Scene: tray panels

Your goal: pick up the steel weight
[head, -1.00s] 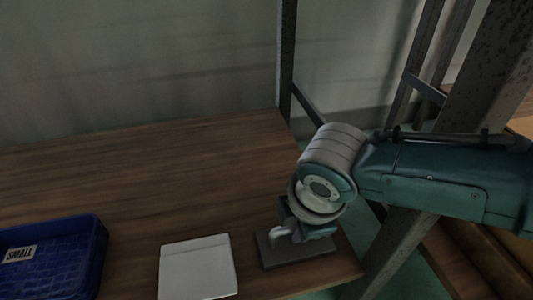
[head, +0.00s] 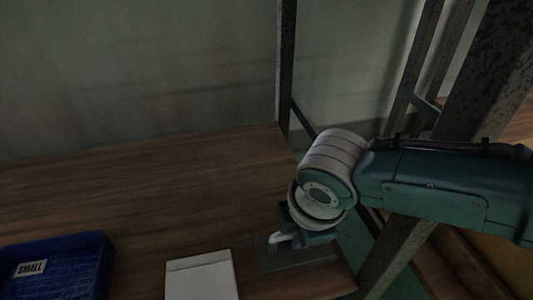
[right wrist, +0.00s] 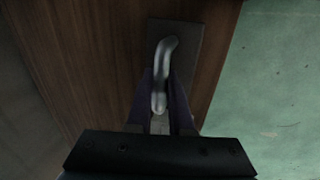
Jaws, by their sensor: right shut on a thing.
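The steel weight looks like a dark grey slab (head: 300,258) with a bright curved metal handle, at the table's right front edge in the head view. In the right wrist view, the handle (right wrist: 163,58) runs over the slab and down between the fingers. My right gripper (right wrist: 160,88) is shut on this handle from above. In the head view my right wrist hides much of the gripper and part of the slab. I cannot tell for sure whether the slab touches the table. My left gripper is not in view.
A blue tray (head: 98,262) labelled SMALL is at the lower left on the wooden table (head: 150,215). A white panel (head: 200,278) lies left of the weight. A dark metal post (head: 286,70) stands behind. Green floor (right wrist: 270,80) shows beyond the table edge.

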